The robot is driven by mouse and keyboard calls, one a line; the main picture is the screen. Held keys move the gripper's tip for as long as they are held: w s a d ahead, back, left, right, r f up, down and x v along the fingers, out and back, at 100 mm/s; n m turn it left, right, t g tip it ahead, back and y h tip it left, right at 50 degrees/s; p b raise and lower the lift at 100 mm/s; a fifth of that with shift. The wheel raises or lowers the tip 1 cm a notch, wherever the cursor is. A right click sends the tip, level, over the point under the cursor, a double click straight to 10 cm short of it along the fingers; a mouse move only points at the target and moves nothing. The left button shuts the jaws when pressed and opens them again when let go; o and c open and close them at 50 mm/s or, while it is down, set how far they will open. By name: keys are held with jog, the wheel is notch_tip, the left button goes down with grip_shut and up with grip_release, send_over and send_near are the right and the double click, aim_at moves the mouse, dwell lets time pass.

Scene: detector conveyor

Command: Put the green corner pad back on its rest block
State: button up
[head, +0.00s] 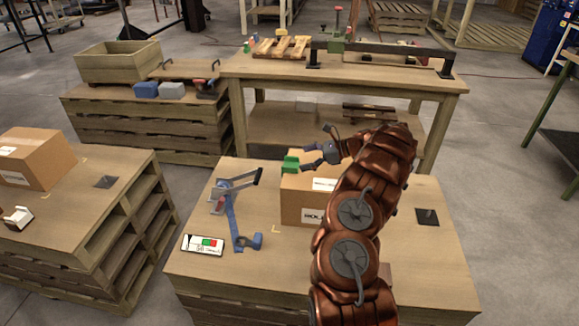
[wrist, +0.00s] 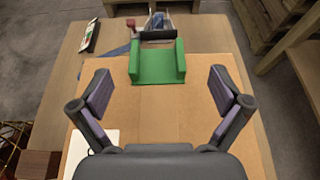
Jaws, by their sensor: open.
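The green corner pad (head: 290,165) sits on the upper left edge of a cardboard box (head: 296,205) on the front pallet table. In the wrist view the green corner pad (wrist: 158,64) is on the box's far edge, ahead of my gripper (wrist: 162,92). My gripper is open and empty, its fingers apart over the box top, short of the pad. In the head view my gripper (head: 318,155) is just right of the pad. A small brown block (head: 386,275) stands on the table, partly behind my arm, and shows in the wrist view (wrist: 40,164); I cannot tell whether it is the rest block.
Left of the box are a blue strapping tool (head: 232,200) and a tablet (head: 203,245). A flat dark square (head: 427,217) lies on the right of the table. A workbench (head: 250,67) stands behind. Another pallet table with a box (head: 40,160) is left, across a floor gap.

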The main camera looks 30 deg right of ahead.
aim_at(290, 162)
jog(key=shift+p+x, duration=0.5)
jog(key=shift+x, duration=2.3)
jog(key=shift+s+a+r, duration=0.15)
jog(key=c, duration=1.3)
